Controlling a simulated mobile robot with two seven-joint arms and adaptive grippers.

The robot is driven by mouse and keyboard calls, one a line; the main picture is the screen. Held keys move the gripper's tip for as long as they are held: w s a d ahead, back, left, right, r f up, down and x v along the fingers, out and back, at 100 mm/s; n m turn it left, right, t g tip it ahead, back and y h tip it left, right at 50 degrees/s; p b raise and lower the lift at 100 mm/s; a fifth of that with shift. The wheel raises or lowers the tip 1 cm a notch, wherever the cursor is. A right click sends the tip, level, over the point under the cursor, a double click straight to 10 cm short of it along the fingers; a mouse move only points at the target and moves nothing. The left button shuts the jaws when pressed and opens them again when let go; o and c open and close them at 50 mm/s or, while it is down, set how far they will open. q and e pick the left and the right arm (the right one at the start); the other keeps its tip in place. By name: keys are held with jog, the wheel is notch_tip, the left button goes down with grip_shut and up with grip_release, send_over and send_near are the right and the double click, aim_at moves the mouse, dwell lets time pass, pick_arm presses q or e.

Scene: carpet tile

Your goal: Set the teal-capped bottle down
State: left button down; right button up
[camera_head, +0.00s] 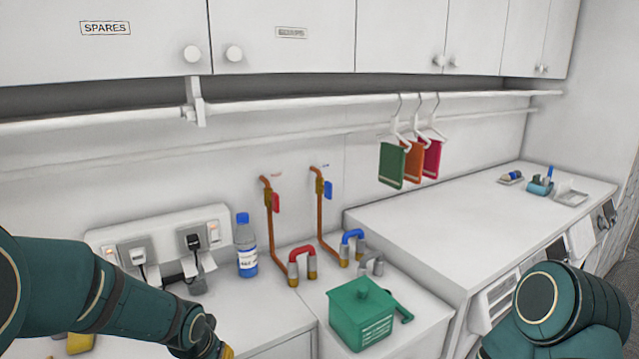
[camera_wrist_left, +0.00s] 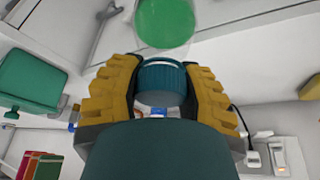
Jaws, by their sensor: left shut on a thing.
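My left gripper (camera_wrist_left: 163,72) has its yellow fingers shut around a ribbed teal cap (camera_wrist_left: 160,82) in the left wrist view. A clear round shape with a green middle (camera_wrist_left: 165,22) shows beyond the fingertips. I cannot tell whether it is part of the same bottle, and most of the bottle is not clearly visible. In the head view only a yellow edge of my left gripper shows at the bottom, and the bottle is out of the picture. My right gripper is not in view; only its arm shows at the lower right.
A blue-capped bottle (camera_head: 246,246) stands by the wall sockets (camera_head: 165,240). A green lidded box (camera_head: 361,318) sits on the counter near pipes with red and blue handles. The higher white worktop (camera_head: 440,225) at right is mostly clear. Several coloured cloths (camera_head: 392,165) hang above.

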pick_arm(q)
jog(key=s+d+f+b, duration=0.1)
jog(key=s+f, duration=0.2)
jog(key=f, duration=0.3)
jog(key=s+d+f+b, duration=0.1)
jog(key=s+d+f, duration=0.1)
jog(key=s+f, duration=0.2)
notch_tip(320, 180, down, 2)
jog(key=shift+d+f+n, duration=0.1)
jog(key=shift+d+n, duration=0.15)
jog(key=shift+n, duration=0.05)
